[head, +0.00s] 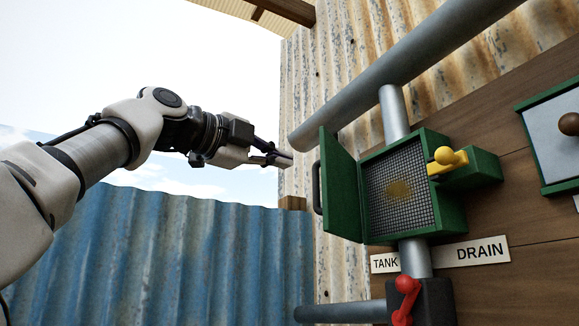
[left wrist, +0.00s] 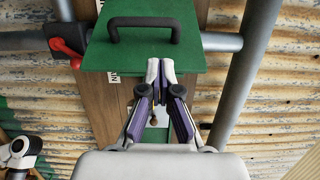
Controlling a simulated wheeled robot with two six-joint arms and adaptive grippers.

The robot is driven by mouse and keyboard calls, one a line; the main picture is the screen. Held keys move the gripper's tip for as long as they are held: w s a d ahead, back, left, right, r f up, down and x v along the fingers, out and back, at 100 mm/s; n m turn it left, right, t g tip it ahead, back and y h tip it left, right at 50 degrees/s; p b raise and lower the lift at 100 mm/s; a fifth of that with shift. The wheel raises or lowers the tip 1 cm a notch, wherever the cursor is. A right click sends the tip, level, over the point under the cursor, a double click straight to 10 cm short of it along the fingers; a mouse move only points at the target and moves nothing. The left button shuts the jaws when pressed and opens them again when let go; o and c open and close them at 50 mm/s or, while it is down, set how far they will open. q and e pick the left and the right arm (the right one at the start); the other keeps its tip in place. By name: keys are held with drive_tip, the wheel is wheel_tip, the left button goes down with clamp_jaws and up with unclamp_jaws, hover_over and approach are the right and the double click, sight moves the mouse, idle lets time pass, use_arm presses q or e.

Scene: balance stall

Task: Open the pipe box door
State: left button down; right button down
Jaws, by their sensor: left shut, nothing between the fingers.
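The green pipe box (head: 450,212) sits on a vertical grey pipe. Its green door (head: 341,185) stands swung open to the left, with a dark handle (head: 317,188) on its outer face. Inside the box a grey mesh (head: 392,165) with a yellowish-brown patch is exposed. My left gripper (head: 288,158) is shut and empty, left of the door and higher than its handle. In the left wrist view the closed fingertips (left wrist: 160,66) appear near the edge of the door (left wrist: 150,58), with the handle (left wrist: 145,22) beyond; contact cannot be told. My right gripper is not in view.
A yellow lever (head: 447,160) sits right of the box and a red lever (head: 405,295) below it. A thick slanting pipe (head: 390,75) passes above. TANK (head: 385,263) and DRAIN (head: 482,251) labels are on the boards. A blue corrugated fence (head: 170,255) stands at left.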

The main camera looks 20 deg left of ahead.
sight(314, 170)
use_arm(q)
drive_tip(key=p+x, duration=0.3)
drive_tip(key=x, duration=0.5)
drive_tip(key=shift+w+d+p, duration=0.15)
drive_tip(key=shift+w+p, duration=0.15)
drive_tip(key=shift+p, duration=0.1)
drive_tip(key=shift+s, duration=0.15)
